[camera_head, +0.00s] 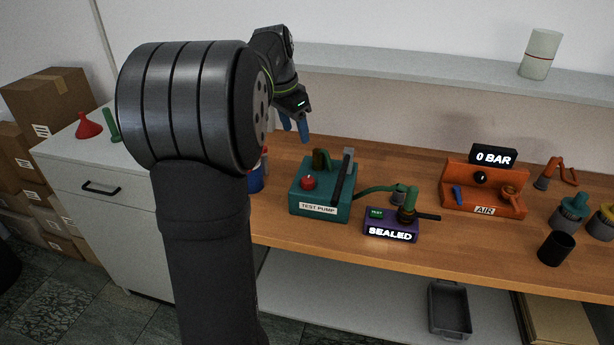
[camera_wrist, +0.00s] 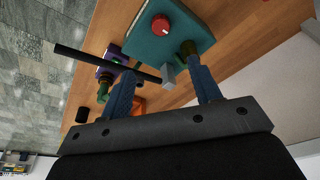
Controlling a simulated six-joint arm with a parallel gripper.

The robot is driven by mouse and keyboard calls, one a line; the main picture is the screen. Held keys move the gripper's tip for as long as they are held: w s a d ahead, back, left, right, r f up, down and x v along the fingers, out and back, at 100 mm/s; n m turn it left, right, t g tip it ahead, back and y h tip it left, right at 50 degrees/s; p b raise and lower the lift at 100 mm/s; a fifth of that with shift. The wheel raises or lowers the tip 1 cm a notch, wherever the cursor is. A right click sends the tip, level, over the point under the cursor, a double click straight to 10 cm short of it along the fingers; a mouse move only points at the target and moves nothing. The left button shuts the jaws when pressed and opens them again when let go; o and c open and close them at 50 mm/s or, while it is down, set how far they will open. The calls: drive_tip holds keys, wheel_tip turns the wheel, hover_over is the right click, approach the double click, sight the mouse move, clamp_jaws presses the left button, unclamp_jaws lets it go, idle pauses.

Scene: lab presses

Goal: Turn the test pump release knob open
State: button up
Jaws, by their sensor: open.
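The test pump (camera_head: 320,198) is a teal box on the wooden bench, with a white "TEST PUMP" label on its front. Its red release knob (camera_head: 309,181) sits on top at the front left. In the wrist view the red knob (camera_wrist: 161,24) shows a small white mark and nothing touches it. A dark pump lever (camera_head: 343,177) stands tilted on the box. My gripper (camera_head: 294,127) is above and behind the pump, with blue fingers pointing down. In the wrist view my gripper (camera_wrist: 163,85) is open, its fingers apart, with the lever's dark bar passing across the view near them.
A purple unit (camera_head: 391,224) reading "SEALED" stands right of the pump, joined by a green hose (camera_head: 375,188). An orange air station (camera_head: 484,190) with a "0 BAR" display (camera_head: 493,156) is farther right. A black cup (camera_head: 556,248) stands near the front edge. A shelf (camera_head: 420,72) runs above.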

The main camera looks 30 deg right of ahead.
sight(308, 179)
drive_tip(key=d+n+y, duration=0.3)
drive_tip(key=d+n, duration=0.1)
drive_tip(key=n, duration=1.1)
drive_tip(key=shift+n, duration=0.3)
drive_tip(key=f, duration=1.1)
drive_tip(key=w+f, duration=0.1)
drive_tip(key=f, duration=0.5)
drive_tip(key=shift+d+f, duration=0.2)
drive_tip(key=shift+f, duration=0.1)
drive_tip(key=c, duration=1)
